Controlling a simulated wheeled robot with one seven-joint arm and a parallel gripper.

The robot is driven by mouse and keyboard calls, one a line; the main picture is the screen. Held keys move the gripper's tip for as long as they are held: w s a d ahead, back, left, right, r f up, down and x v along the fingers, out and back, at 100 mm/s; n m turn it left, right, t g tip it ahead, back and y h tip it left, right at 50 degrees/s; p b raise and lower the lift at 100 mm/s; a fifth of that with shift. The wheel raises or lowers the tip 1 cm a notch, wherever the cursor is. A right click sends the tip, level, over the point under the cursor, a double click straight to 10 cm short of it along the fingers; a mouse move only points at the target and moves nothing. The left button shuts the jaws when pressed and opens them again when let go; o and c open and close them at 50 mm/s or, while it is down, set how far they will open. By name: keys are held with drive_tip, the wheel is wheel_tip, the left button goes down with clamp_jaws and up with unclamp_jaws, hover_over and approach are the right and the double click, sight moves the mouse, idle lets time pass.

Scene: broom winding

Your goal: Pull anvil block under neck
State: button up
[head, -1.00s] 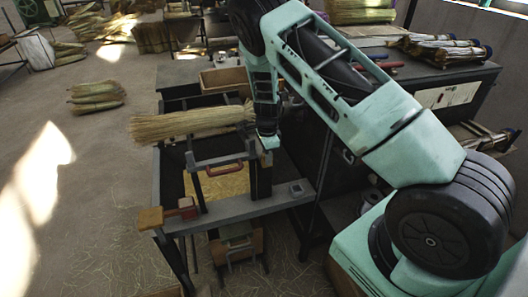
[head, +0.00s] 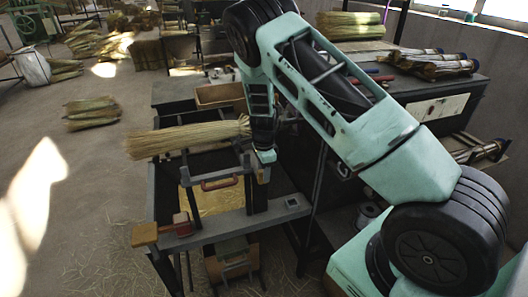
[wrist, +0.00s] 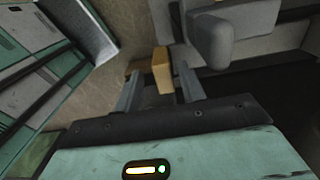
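The straw broom bundle (head: 185,139) lies level across the dark bench frame, its bound neck (head: 241,126) at the right end beside my wrist. My gripper (head: 265,157) points down just right of the neck. In the wrist view my gripper's two grey fingers (wrist: 160,90) are apart, with a tan block-like piece (wrist: 162,70) between them. A gap shows on its left side; I cannot tell whether the right finger touches it. A rounded grey block (wrist: 215,40) is beyond the fingers. I cannot tell which piece is the anvil block.
A mallet-like tool with a wooden end (head: 145,234) lies on the bench's front beam (head: 225,224). A red-handled bar (head: 221,183) crosses the frame. A wooden tray (head: 220,95) and a dark cabinet (head: 435,105) stand behind. Open floor is at left.

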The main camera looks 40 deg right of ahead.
wheel_tip(320, 180, up, 16)
drive_tip(key=b, duration=0.3)
drive_tip(key=shift+r, duration=0.1)
idle(0.3)
